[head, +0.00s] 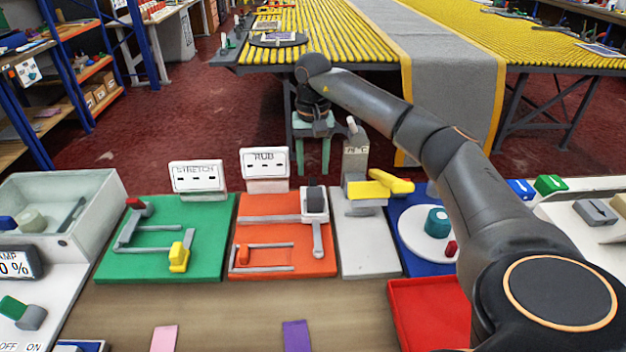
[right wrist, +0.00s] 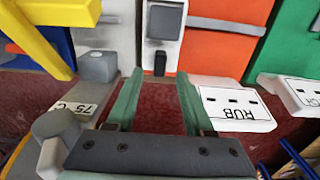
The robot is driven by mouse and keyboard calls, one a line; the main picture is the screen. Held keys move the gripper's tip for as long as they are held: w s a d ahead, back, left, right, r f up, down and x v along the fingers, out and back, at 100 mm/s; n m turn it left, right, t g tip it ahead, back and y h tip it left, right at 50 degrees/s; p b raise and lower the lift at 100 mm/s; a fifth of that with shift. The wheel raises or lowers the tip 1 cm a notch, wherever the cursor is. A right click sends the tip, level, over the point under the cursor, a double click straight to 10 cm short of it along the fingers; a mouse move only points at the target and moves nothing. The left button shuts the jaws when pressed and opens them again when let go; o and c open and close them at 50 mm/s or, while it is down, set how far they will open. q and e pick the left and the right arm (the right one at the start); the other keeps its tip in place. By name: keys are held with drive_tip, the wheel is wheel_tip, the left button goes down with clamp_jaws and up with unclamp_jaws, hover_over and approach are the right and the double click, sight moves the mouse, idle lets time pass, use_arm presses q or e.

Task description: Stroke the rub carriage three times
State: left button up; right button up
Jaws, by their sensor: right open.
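The rub carriage (head: 315,205) is a white block with a dark grey knob on top. It sits at the far right end of the grey rail on the orange rub board (head: 277,236). In the right wrist view the carriage (right wrist: 163,22) is just past the fingertips, roughly in line with the gap. My right gripper (head: 314,160), with green fingers, points down beyond the board's far edge. It is open and empty in the right wrist view (right wrist: 158,75), with red floor between its fingers. My left gripper is not in view.
The RUB sign (head: 265,164) stands at the board's far edge, left of my gripper. A grey station with a yellow lever (head: 390,182) is close on the right. The green stretch board (head: 160,250) is on the left. The wooden front strip (head: 230,315) is mostly clear.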

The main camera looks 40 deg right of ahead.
sight(313, 181)
drive_tip(key=shift+f, duration=2.4)
clamp_jaws()
